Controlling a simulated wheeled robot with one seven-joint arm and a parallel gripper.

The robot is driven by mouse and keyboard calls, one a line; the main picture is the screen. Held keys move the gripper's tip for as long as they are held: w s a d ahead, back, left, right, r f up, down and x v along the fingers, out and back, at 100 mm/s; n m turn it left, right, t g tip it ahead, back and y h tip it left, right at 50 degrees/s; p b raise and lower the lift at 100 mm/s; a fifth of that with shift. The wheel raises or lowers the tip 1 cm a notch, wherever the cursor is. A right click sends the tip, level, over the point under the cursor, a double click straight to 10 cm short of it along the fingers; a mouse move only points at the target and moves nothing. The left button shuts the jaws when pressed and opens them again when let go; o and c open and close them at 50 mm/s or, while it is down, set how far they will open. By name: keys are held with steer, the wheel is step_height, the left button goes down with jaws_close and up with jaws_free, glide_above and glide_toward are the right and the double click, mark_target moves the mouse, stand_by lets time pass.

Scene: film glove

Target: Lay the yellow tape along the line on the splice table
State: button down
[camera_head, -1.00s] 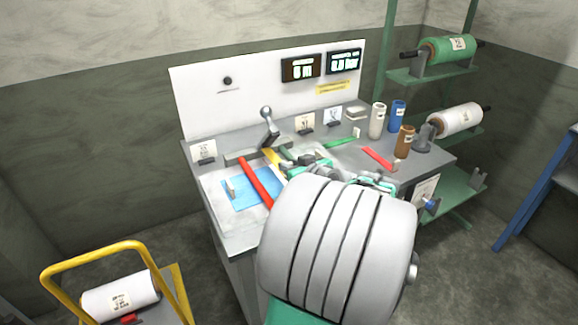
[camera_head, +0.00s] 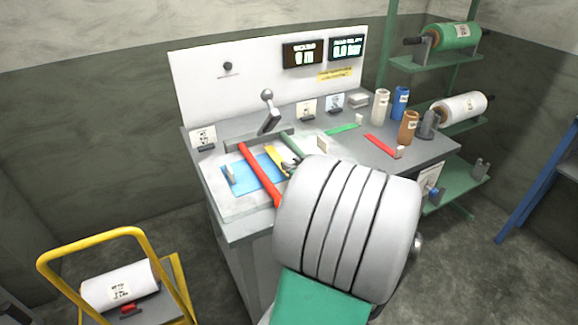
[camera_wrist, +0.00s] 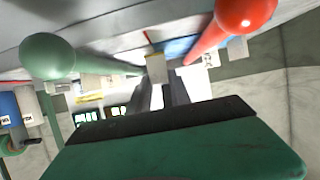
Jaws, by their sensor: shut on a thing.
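The yellow tape (camera_head: 276,156) is a short strip on the splice table (camera_head: 215,172), between a red lever (camera_head: 262,178) and a green lever (camera_head: 291,148). My gripper (camera_head: 289,165) is at the near end of the tape, mostly hidden behind my wrist. A blue film (camera_head: 243,176) lies left of the tape. I cannot make out the line.
Green strip (camera_head: 343,128) and red strip (camera_head: 380,146) lie to the right. White, blue and brown bottles (camera_head: 408,128) stand at the bench's right end. A metal lever (camera_head: 268,110) rises at the back. A yellow cart (camera_head: 95,240) stands at front left, a roll shelf (camera_head: 440,62) at right.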

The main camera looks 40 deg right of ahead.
steer(key=shift+f+b, duration=0.5)
steer(key=shift+b, duration=0.05)
steer(key=c, duration=1.1)
jaws_free()
steer(key=shift+r, duration=0.1)
steer(key=shift+s, duration=0.1)
steer(key=v, duration=0.7)
steer(key=shift+s, duration=0.25)
steer(key=shift+a+r, duration=0.1)
steer(key=shift+a, duration=0.05)
